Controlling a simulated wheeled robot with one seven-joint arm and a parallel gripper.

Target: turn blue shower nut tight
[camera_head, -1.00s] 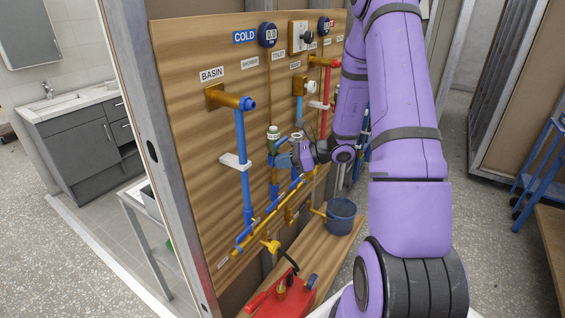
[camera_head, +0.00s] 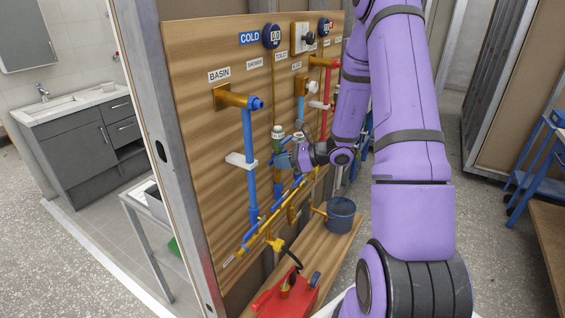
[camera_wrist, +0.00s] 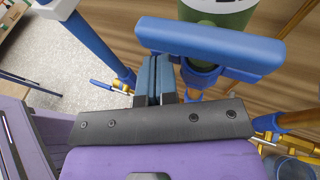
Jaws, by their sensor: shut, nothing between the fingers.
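In the wrist view, a blue fitting (camera_wrist: 202,74) sits under a green-bodied part (camera_wrist: 218,12), with a long blue bar (camera_wrist: 210,45) across its front. I take this fitting and bar to be the blue shower nut. My gripper (camera_wrist: 156,70) is shut and empty. Its fingertips lie just below the bar's left half, beside the fitting; I cannot tell whether they touch it. In the head view, my gripper (camera_head: 297,155) is at the green-bodied part (camera_head: 278,136) on the shower line, and my wrist partly hides the area.
The wooden board (camera_head: 205,130) carries the basin's blue pipe (camera_head: 249,150), a red pipe (camera_head: 325,95) and yellow-brass piping (camera_head: 262,235) low down. A dark bucket (camera_head: 341,214) and a red tool (camera_head: 289,298) stand on the wooden ledge below.

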